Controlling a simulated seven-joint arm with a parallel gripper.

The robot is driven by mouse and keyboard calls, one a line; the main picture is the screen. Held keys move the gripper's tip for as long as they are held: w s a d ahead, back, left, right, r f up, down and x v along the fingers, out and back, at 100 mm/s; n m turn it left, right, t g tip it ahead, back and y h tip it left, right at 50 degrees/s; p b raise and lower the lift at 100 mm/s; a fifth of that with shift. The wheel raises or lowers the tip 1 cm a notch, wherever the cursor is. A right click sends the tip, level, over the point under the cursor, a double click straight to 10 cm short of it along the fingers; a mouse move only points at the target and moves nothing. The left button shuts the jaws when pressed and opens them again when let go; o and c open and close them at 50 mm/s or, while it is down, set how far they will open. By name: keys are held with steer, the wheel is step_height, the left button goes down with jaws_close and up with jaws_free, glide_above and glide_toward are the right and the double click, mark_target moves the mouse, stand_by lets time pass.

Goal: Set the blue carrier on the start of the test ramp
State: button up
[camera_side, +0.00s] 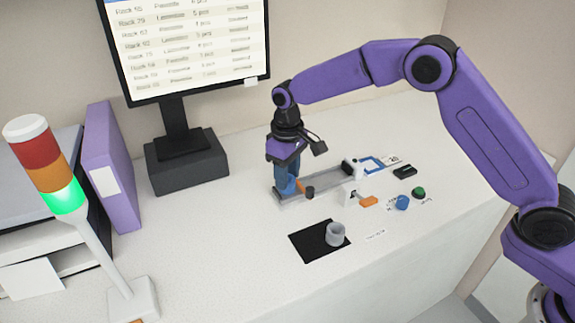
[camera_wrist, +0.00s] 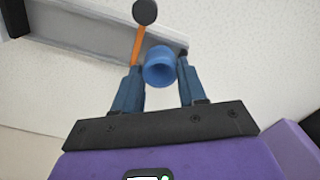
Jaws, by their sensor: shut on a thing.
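The blue carrier (camera_wrist: 160,66) is a round, hollow blue cup between my fingertips in the wrist view. My gripper (camera_side: 288,187) points down and is shut on it. In the side view the carrier is hard to separate from the blue fingers. The test ramp (camera_side: 328,180) is a long grey track; my gripper is over its left, near end. The ramp also shows in the wrist view (camera_wrist: 85,22), behind the carrier. I cannot tell whether the carrier touches the track.
An orange lever with a dark knob (camera_wrist: 145,12) stands close beside the carrier. A grey cup (camera_side: 335,235) sits on a black mat (camera_side: 308,243) in front. Blue (camera_side: 402,202) and green (camera_side: 419,192) buttons lie to the right. A monitor (camera_side: 187,158) stands behind.

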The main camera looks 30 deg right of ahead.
steer(key=shift+f, duration=0.35)
steer(key=shift+f, duration=0.15)
stand_by(0.5)
steer(key=o, duration=1)
step_height(320, 180, up, 18)
steer(key=shift+f, duration=0.25)
stand_by(0.7)
